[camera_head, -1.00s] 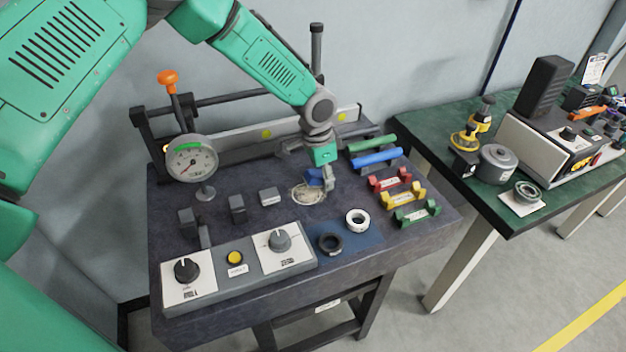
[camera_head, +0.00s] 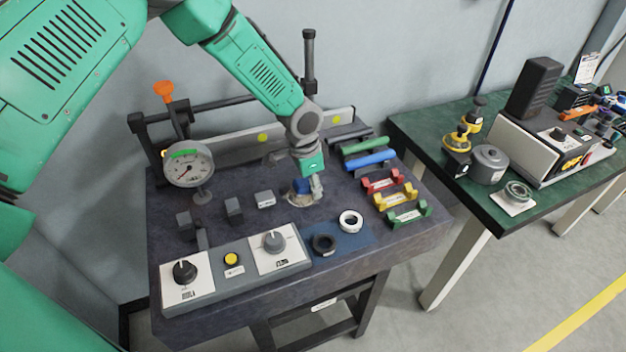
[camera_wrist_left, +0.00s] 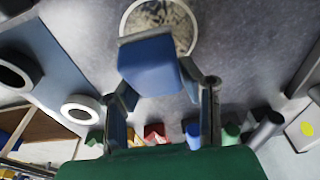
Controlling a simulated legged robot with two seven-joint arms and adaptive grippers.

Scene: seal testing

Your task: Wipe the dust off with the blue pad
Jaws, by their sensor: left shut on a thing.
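My left gripper (camera_head: 308,187) is shut on the blue pad (camera_head: 301,186) over the dark workbench. In the left wrist view the blue pad (camera_wrist_left: 150,66) sits between the two fingers (camera_wrist_left: 163,98). The dusty round patch (camera_head: 302,200), pale and speckled with a light rim, lies on the bench beneath the pad. It also shows in the left wrist view (camera_wrist_left: 172,20), partly covered by the pad. I cannot tell whether the pad touches it. My right gripper is not in view.
A control panel (camera_head: 232,269) with knobs and a yellow button lies at the bench front. A white ring (camera_head: 351,221) and black ring (camera_head: 324,244) sit on a blue mat. Coloured holders (camera_head: 395,197) stand at right. A gauge (camera_head: 188,164) stands at left.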

